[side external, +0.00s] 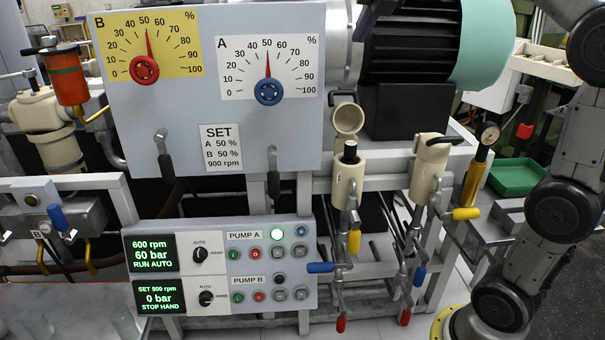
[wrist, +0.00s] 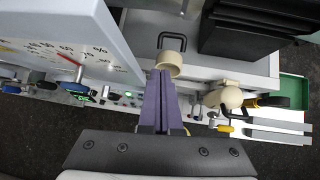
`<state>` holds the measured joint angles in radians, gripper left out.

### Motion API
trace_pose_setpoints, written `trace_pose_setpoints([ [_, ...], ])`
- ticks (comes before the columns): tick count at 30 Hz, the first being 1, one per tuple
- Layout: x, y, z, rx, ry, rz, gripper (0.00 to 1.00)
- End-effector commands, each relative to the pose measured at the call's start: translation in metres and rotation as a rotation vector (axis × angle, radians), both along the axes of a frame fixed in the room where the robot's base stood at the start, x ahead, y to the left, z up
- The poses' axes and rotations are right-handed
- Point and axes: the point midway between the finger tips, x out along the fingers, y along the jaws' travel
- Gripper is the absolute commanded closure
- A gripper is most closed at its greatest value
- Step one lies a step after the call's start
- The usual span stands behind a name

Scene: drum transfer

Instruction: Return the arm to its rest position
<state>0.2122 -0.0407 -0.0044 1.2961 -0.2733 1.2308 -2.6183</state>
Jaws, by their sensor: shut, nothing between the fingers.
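My gripper (wrist: 160,80) has long purple fingers that are together with nothing between them. In the wrist view they point up the picture over the cream filter housing whose round cap (wrist: 170,62) stands open. In the side view only a purple piece of my gripper (side external: 368,20) shows at the top, in front of the motor's left end and above the open cap (side external: 348,120). My dark arm runs down the right side of that view. The fingers look clear of the housing, but the exact gap cannot be told.
The grey dial board (side external: 210,180) stands left of my gripper, both pointers near 50. The black motor (side external: 410,45) is on the right. Below are the pump panel (side external: 220,235), a second cream housing (side external: 430,160) and coloured valve levers. A green tray (side external: 517,177) lies further right.

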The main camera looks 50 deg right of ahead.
Motion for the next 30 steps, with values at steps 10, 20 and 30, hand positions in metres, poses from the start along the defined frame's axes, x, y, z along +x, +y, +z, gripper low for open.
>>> trace_pose_setpoints([
  [10, -0.114, 0.086, -0.070, 0.494, -0.189, -0.383, 1.00],
  [20, -0.187, 0.123, -0.164, 0.961, -0.279, -0.964, 1.00],
  [30, -0.229, 0.140, -0.246, 1.290, -0.348, -1.694, 1.00],
])
